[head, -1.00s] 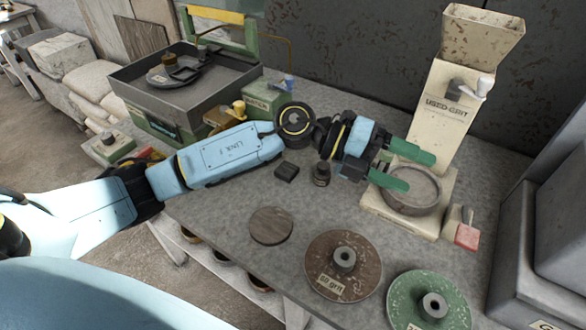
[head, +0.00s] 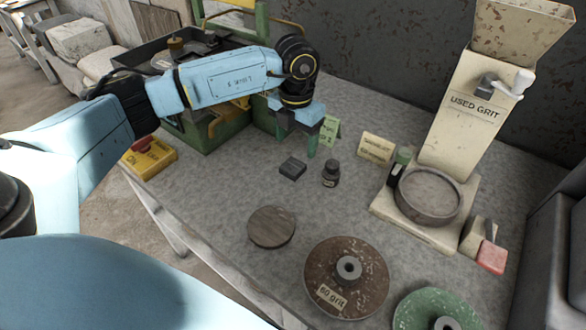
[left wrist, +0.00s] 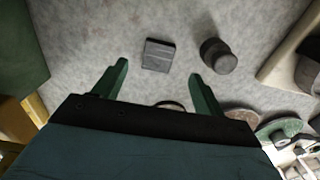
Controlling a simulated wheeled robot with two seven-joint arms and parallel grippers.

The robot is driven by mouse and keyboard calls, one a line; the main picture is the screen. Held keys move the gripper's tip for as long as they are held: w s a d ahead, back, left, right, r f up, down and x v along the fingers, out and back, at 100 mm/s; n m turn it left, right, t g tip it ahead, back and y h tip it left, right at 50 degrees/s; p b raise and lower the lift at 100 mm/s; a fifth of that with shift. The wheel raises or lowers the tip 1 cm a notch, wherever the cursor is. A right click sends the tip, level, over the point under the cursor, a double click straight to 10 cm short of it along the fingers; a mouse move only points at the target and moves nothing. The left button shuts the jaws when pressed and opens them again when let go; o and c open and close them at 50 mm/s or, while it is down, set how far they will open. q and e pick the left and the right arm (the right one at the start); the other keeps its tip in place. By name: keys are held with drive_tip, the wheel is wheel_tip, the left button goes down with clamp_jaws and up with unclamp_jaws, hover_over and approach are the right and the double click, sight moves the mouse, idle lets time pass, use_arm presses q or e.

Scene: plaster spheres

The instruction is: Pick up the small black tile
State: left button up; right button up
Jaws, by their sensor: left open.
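The small black tile (head: 292,168) lies flat on the grey bench top, just left of a small dark bottle. It also shows in the left wrist view (left wrist: 158,55), ahead of and between the two fingers. My left gripper (head: 297,143) is open and empty, pointing down above the bench, behind the tile in the head view. In the left wrist view the green fingers (left wrist: 158,84) are spread wider than the tile, and neither touches it. My right gripper is not in view.
The small dark bottle (head: 331,174) stands close to the tile's right. A round brown disc (head: 271,227), a brown grit wheel (head: 346,283) and a green wheel (head: 437,308) lie nearer. The used grit hopper (head: 467,110) stands right. A yellow switch box (head: 150,160) sits left.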

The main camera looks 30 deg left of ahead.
sight(294, 164)
use_arm(q)
drive_tip(key=f, duration=0.6)
drive_tip(key=shift+s+a+f, duration=0.15)
drive_tip(key=shift+s+f, duration=0.05)
drive_tip(key=shift+f, duration=0.2)
drive_tip(key=c, duration=1.1)
